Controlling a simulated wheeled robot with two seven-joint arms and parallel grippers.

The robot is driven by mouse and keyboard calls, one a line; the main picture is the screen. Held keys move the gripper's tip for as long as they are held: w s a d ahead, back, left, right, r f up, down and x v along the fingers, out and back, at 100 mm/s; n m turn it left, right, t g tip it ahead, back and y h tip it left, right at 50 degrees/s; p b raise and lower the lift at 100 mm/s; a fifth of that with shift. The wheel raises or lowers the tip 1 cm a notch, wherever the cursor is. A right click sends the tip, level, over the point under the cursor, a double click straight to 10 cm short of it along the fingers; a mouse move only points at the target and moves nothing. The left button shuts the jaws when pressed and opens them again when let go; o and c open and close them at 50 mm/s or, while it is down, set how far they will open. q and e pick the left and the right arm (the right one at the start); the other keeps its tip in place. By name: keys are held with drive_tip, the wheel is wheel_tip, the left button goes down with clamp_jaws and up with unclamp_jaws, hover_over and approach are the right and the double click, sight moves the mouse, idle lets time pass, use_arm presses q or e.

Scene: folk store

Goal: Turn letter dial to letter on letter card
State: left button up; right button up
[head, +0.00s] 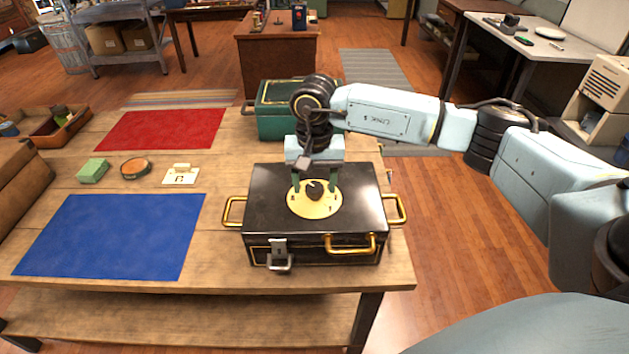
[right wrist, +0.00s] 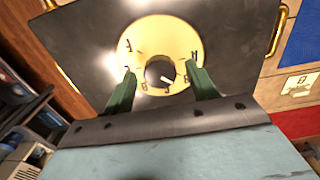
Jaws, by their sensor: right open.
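A black case (head: 262,215) with brass handles stands at the table's right front. Its lid carries a round yellow letter dial (head: 313,211) with a dark knob (right wrist: 156,66) in the middle. In the right wrist view, a white mark on the knob points to the lower right, and several letters ring the dial (right wrist: 158,35). The letter card (head: 181,177) stands on the table left of the case; its letter is too small to read surely. My right gripper (head: 314,186) is open above the dial, green fingers on either side of the knob, apparently not touching it. My left gripper is out of view.
A green case (head: 278,122) stands behind the black one. A green block (head: 92,170), a round tin (head: 135,168), a blue mat (head: 110,238) and a red mat (head: 160,130) lie to the left. A wooden tray (head: 72,132) sits at the far left.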

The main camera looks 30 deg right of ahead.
sight(315, 187)
wheel_tip(315, 187, up, 13)
drive_tip(key=shift+r, duration=0.15)
idle(0.7)
